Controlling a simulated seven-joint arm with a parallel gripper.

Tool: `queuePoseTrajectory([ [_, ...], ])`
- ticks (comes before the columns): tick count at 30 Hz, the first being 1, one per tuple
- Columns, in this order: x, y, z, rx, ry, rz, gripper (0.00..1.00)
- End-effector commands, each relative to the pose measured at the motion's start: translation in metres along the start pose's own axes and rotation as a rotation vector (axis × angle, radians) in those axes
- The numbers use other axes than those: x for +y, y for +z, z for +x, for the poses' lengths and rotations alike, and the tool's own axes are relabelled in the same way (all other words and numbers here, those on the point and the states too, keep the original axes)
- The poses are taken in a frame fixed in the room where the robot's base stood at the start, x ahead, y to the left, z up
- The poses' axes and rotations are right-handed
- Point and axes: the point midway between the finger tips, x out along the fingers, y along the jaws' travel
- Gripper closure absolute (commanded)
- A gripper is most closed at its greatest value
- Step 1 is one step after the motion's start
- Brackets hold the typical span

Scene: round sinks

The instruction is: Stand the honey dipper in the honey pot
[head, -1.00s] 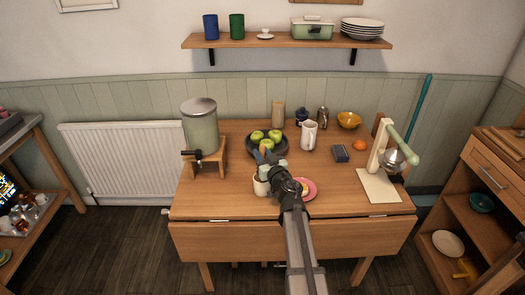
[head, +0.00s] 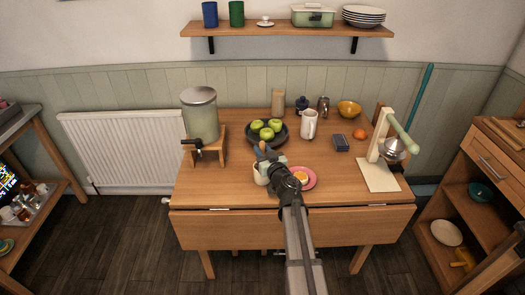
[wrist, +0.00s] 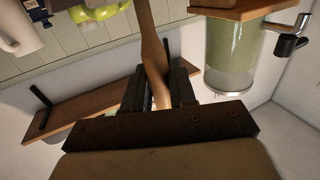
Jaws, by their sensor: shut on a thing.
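My gripper (head: 267,160) is shut on the wooden honey dipper (wrist: 153,50). In the head view the dipper is too small and covered to make out clearly. A small cream pot (head: 260,176), which looks like the honey pot, stands upright on the table just below and left of my gripper in the head view. My gripper partly covers it, and its inside is hidden.
A dark bowl of green apples (head: 281,139) stands just behind my gripper. A pink plate (head: 310,181) with food lies to the right, partly behind my arm. A drinks dispenser (head: 200,125) stands left, a white jug (head: 309,125) behind right. The table's front left is clear.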

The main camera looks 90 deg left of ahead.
Motion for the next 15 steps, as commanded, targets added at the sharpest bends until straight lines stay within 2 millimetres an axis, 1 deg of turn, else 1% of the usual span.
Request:
queuePoseTrajectory([
  [1,0.0000,0.0002,0.0000,0.000,0.000,0.000,1.00],
  [2,0.0000,0.0003,0.0000,0.000,0.000,0.000,0.72],
  [3,0.0000,0.0003,0.0000,0.000,0.000,0.000,0.68],
  [10,0.0001,0.0003,0.0000,-0.001,0.000,0.000,0.46],
  [15,0.0000,0.0002,-0.0001,-0.001,0.000,0.000,0.45],
])
